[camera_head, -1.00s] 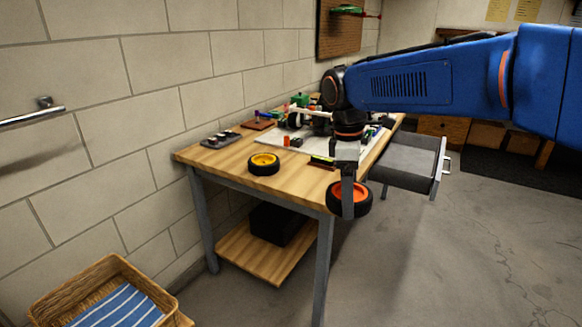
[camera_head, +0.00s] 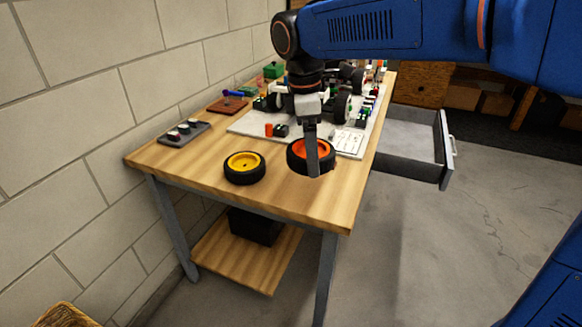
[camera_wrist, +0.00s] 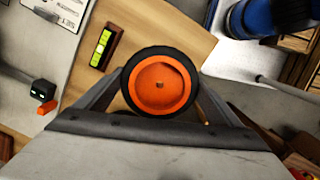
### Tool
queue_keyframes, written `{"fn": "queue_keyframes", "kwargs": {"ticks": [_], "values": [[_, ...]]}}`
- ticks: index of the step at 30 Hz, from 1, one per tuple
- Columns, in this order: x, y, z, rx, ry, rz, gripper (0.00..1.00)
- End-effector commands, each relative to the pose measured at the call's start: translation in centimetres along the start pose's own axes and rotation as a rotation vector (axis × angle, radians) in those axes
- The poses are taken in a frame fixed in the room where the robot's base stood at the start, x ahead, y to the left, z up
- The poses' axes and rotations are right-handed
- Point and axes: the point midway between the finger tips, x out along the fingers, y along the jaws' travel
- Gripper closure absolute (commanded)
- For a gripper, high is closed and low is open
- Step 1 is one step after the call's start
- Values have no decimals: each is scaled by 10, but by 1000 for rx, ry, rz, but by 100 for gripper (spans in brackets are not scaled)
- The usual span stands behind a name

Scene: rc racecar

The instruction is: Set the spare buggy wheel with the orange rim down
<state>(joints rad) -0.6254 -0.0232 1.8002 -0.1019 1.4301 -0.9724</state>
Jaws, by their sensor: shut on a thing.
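The spare wheel with the orange rim (camera_head: 296,148) has a black tyre and is held by my gripper (camera_head: 313,165) over the front right part of the wooden table (camera_head: 290,202). In the wrist view the wheel (camera_wrist: 160,88) sits between the two fingers, its orange face toward the camera. I cannot tell whether its tyre touches the tabletop. One finger covers part of the rim in the head view. A second wheel with a yellow rim (camera_head: 244,163) lies flat on the table to the left.
A white mat (camera_head: 250,124) behind the wheel carries the buggy (camera_head: 345,106) and small parts. A grey tray with knobs (camera_head: 183,133) lies at the left. A level with a green vial (camera_wrist: 103,46) is near the wheel. An open drawer (camera_head: 415,150) juts out right. The front tabletop is clear.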

Motion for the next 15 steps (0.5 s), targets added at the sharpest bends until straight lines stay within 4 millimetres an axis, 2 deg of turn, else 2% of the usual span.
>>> {"fn": "queue_keyframes", "kwargs": {"ticks": [6,15], "values": [[36,-1,-4,0,-2,-3,36],[58,0,-7,0,-1,-2,36]]}}
